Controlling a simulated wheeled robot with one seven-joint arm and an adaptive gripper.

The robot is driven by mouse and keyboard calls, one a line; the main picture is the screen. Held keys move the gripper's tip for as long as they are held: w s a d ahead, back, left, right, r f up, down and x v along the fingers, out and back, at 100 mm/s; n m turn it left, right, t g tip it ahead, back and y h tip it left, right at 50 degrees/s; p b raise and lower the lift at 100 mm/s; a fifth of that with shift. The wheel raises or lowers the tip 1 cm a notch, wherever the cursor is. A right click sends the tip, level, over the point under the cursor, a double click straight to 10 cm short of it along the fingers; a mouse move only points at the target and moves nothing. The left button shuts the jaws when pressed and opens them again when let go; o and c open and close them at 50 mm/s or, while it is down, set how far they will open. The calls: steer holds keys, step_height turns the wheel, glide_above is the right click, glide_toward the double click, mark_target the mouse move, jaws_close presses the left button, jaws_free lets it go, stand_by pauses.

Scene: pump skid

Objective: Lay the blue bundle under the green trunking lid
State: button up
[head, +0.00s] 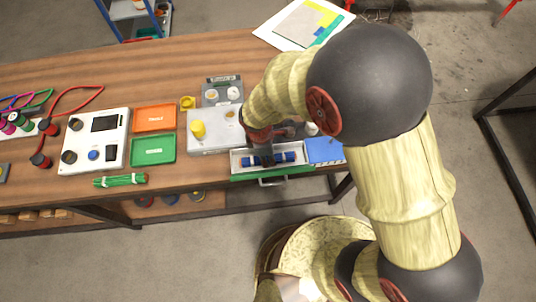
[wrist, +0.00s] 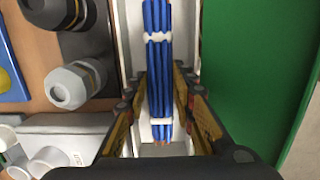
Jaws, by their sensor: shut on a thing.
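The blue bundle (head: 286,158) is a set of blue wires with white ties. It also shows in the wrist view (wrist: 157,60). My gripper (head: 266,157) is shut on its middle, with one finger on each side in the wrist view (wrist: 164,100). The bundle lies lengthwise between the walls of the white trunking (head: 238,160). I cannot tell whether it touches the trunking floor. The green trunking lid (wrist: 245,60) is open along the trunking's front side. In the head view only its green strip (head: 240,178) shows, with a grey handle.
A green bundle (head: 120,181) lies near the table's front edge. A green tray (head: 153,151) and an orange tray (head: 154,117) stand left. A grey box with a yellow knob (head: 198,129) is close behind the trunking. A blue pad (head: 325,150) lies right. Dark and grey glands (wrist: 75,85) flank the trunking.

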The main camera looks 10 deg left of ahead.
steer(key=o, duration=1.1)
steer(key=shift+f, duration=0.1)
steer(key=shift+s+a+r, duration=0.1)
steer(key=shift+a+r, duration=0.05)
steer(key=shift+r, duration=1.2)
steer(key=shift+w+a+r, duration=0.1)
steer(key=shift+a+r, duration=0.1)
steer(key=shift+r, duration=1.1)
steer(key=shift+s+a+r, duration=0.1)
steer(key=shift+a+r, duration=0.05)
steer(key=shift+r, duration=1.2)
